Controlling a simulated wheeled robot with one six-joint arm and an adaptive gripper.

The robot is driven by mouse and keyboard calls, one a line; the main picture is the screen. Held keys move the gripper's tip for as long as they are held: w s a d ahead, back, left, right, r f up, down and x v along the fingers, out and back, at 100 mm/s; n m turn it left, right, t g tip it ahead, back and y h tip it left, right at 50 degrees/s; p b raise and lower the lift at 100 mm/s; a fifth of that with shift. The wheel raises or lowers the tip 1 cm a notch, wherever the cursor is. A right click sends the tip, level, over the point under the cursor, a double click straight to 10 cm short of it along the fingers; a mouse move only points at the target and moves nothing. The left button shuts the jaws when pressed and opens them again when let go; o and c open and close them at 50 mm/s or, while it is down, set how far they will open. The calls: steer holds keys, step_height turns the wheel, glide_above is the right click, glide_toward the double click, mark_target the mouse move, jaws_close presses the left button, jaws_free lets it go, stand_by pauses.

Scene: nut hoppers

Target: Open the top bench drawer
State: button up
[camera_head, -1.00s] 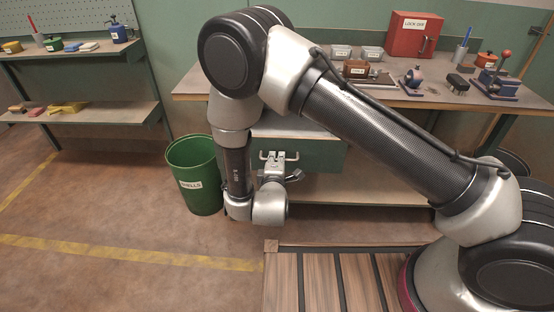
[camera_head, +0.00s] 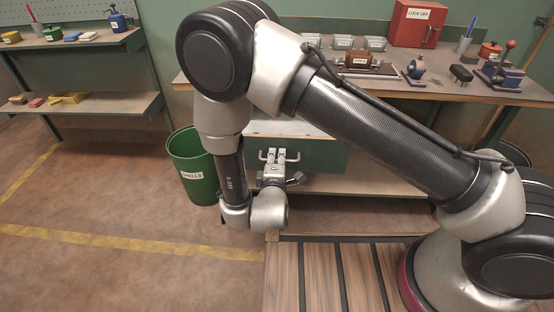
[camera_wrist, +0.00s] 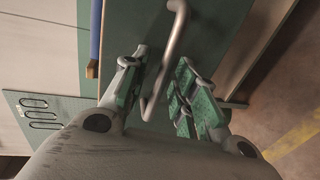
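The top bench drawer is a green-fronted box (camera_head: 325,156) under the bench top in the head view. It stands out from the bench, with a pale surface showing above its front. Its handle is a grey bar (camera_wrist: 172,40) that runs between my fingers in the wrist view; it also shows in the head view (camera_head: 282,152). My gripper (camera_wrist: 162,62) is at the drawer front with its fingers apart on either side of the bar. Gaps show beside the bar; firm contact cannot be made out. My arm hides part of the drawer's left side.
A green bin labelled SHELLS (camera_head: 192,168) stands close left of my gripper. The bench top (camera_head: 440,90) carries a red box (camera_head: 415,22), small bins and tools. A lower shelf (camera_head: 370,186) lies under the drawer. Floor at the left is clear.

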mark_target(277, 137)
step_height(277, 137, up, 3)
steer(key=shift+w+a+r, duration=0.1)
steer(key=shift+r, duration=0.1)
steer(key=o, duration=1)
step_height(277, 137, up, 3)
steer(key=shift+w+r, duration=0.15)
steer(key=r, duration=0.3)
steer(key=shift+s+r, duration=0.25)
steer(key=shift+s, duration=0.05)
steer(key=shift+c, duration=0.2)
steer(key=c, duration=1)
steer(key=shift+o, duration=0.2)
